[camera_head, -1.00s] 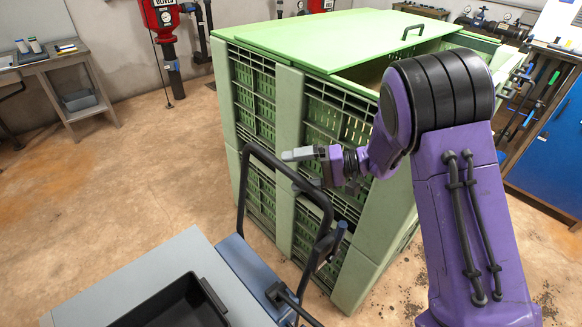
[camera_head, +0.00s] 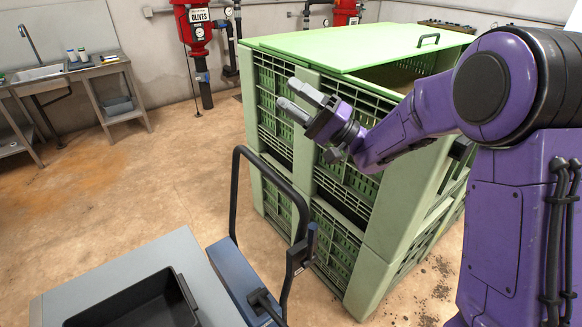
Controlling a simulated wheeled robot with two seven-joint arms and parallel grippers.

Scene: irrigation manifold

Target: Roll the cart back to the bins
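The cart has a grey deck (camera_head: 85,285), a blue end piece (camera_head: 238,283) and a black looped push handle (camera_head: 236,195). It stands at the bottom of the view, cut off by the lower edge. The green slatted bins (camera_head: 310,84) are stacked just beyond the handle, with a lid partly covering the top. My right gripper (camera_head: 287,93) is open and empty, its two fingers apart. It is raised above the cart handle, in front of the bins, and not touching the handle. My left gripper is out of view.
A black tray (camera_head: 140,305) sits on the cart deck. A metal sink bench (camera_head: 95,68) stands at the back left, and a red unit marked OLIVES (camera_head: 193,22) is on the back wall. The floor (camera_head: 150,180) left of the bins is clear.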

